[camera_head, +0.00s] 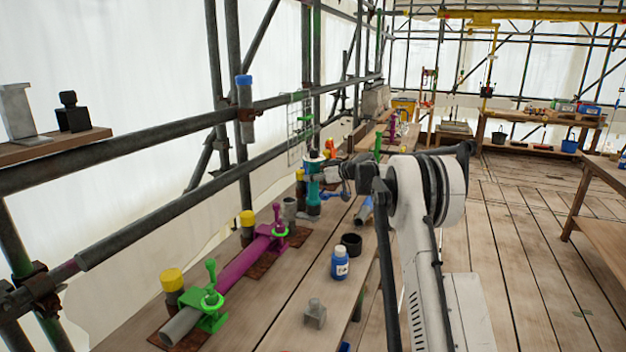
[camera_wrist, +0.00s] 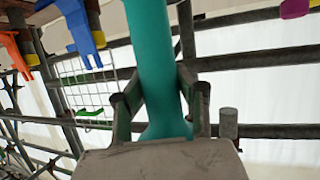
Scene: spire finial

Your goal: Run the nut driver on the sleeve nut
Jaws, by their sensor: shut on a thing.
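My gripper (camera_head: 325,179) is shut on a teal, upright tool (camera_head: 312,188), which I take to be the nut driver. It stands over the bench with a dark part at its lower end. In the wrist view, my two fingers (camera_wrist: 160,104) press on both sides of the teal shaft (camera_wrist: 158,50), which flares below them. I cannot pick out the sleeve nut for certain; the driver's lower end is too small to read.
A blue bottle (camera_head: 340,264), a black cup (camera_head: 351,244) and a grey block (camera_head: 315,313) stand on the bench to the right. Yellow-capped posts (camera_head: 172,280) line its left side. Scaffold rails (camera_head: 150,138) run along the left.

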